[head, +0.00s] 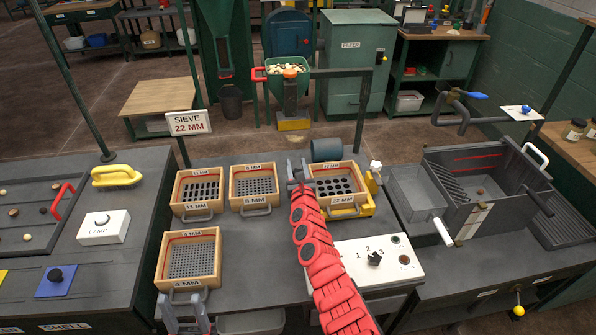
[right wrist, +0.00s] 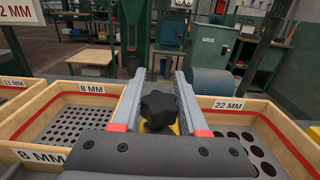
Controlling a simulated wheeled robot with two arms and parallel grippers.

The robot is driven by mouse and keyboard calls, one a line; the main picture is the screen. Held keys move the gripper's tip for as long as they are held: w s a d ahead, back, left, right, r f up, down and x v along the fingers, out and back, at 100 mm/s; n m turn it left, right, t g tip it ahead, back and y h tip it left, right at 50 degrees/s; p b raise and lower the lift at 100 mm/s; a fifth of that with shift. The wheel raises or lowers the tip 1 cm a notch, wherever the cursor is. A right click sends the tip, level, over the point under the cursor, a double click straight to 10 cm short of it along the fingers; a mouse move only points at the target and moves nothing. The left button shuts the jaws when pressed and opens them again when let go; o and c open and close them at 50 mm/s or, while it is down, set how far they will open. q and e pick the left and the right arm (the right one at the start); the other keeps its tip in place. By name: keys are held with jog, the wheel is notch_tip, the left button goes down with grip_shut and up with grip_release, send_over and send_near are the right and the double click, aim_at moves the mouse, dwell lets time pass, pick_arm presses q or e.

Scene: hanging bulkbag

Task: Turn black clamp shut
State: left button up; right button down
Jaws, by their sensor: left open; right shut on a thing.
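The black clamp (right wrist: 160,108) is a lobed black knob on a yellow mount, seen in the right wrist view between my right gripper's two grey fingers. My right gripper (right wrist: 160,95) is shut on this knob. In the head view my right gripper (head: 299,172) is between the 8 mm and 22 mm sieves, at the end of my red arm, and the clamp is hidden there. How far the clamp is turned cannot be told. My left gripper (head: 186,312) is open and empty at the bottom left, by the 4 mm sieve's handle.
The 22 mm sieve (head: 337,184) stands right of my right gripper, the 8 mm sieve (head: 254,186) left of it. The 11 mm sieve (head: 197,189) and 4 mm sieve (head: 190,256) are further left. A white control panel (head: 350,262) with a black knob is close to my right arm.

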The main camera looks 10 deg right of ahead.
jog(key=shift+a+f+n+g+y+b, duration=0.2)
jog(key=shift+n+y+b, duration=0.7)
jog(key=shift+b, duration=0.9)
jog(key=shift+a+f+n+g+y+b, duration=0.15)
jog(key=shift+n+y+b, duration=0.35)
jog(key=shift+y+b, duration=1)
jog(key=shift+s+a+r+n+y+b, duration=0.1)
jog(key=shift+r+n+y+b, duration=0.2)
jog(key=shift+b, duration=0.8)
jog(key=shift+c, duration=2.2)
grip_release()
